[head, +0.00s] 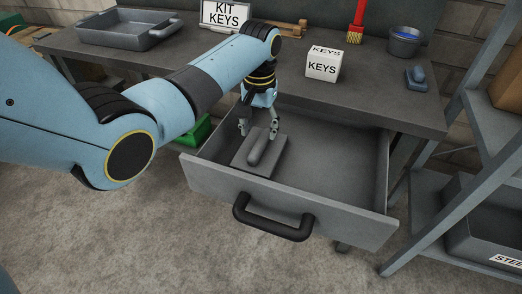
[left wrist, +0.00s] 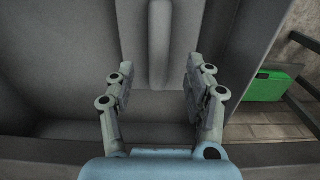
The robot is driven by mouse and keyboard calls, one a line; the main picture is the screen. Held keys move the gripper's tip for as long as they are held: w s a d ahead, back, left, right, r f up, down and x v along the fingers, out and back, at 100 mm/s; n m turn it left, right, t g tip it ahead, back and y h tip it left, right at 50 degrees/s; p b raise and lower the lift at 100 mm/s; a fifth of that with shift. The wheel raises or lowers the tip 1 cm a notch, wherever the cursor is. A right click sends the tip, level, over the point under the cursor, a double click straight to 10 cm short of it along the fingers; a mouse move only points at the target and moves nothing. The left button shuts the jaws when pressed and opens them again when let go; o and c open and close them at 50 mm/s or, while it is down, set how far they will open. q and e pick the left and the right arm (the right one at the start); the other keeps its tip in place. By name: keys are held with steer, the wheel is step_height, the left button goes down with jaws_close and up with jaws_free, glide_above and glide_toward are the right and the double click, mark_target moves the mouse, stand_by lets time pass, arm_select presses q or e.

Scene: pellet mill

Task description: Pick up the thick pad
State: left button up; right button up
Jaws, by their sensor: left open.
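The thick pad (head: 241,159) looks like a flat grey block with a rounded raised grip along its top. It lies in the left part of the open drawer (head: 290,207). In the left wrist view the pad's raised grip (left wrist: 160,38) shows at the top, pointing down between the fingers. My left gripper (head: 258,131) points down into the drawer at the pad's far end. Its fingers (left wrist: 160,78) are apart with nothing between their tips; I cannot tell how far they are above the pad. My right gripper is not in view.
The bench top (head: 340,92) overhangs the drawer's back. On it stand a KEYS box (head: 322,68), a grey tray (head: 128,37), a blue-rimmed pot (head: 403,42) and a small blue item (head: 416,79). A shelf rack (head: 440,190) stands at right. The drawer's right side is empty.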

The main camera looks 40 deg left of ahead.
mark_target(260, 142)
arm_select(q)
step_height(260, 142, down, 5)
steer(key=shift+d+r+b, duration=0.1)
steer(key=shift+b, duration=0.3)
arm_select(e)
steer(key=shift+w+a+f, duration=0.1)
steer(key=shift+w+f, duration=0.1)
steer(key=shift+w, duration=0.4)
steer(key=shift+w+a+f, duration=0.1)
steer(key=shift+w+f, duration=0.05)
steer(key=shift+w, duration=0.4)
arm_select(q)
steer(key=shift+c, duration=0.3)
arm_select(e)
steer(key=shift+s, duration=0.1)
arm_select(q)
steer(key=c, duration=0.5)
jaws_close()
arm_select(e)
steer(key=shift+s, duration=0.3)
arm_select(q)
steer(key=shift+r, duration=0.15)
